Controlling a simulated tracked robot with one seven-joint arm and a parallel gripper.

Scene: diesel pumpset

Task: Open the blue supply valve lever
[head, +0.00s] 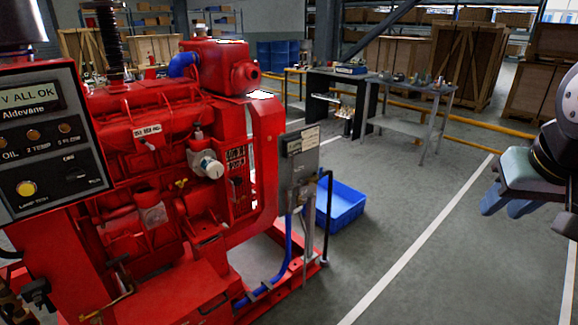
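My gripper (507,207) is at the right edge of the head view, above the bare floor. Its two blue fingers point down, with a gap between them and nothing held. It is well apart from the red diesel pumpset (150,180) on the left. A blue hose (288,250) runs down and along the pumpset's base beside a grey post. I cannot make out a blue valve lever for certain. A brass-coloured fitting with a handle (118,303) shows at the lower left, partly cut off by the frame.
A control panel (50,140) stands at the left, its display ending in "ALL OK". A blue bin (341,206) sits on the floor behind a grey box on a post (301,155). Workbenches (410,96) and wooden crates stand behind. The floor at centre right is clear.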

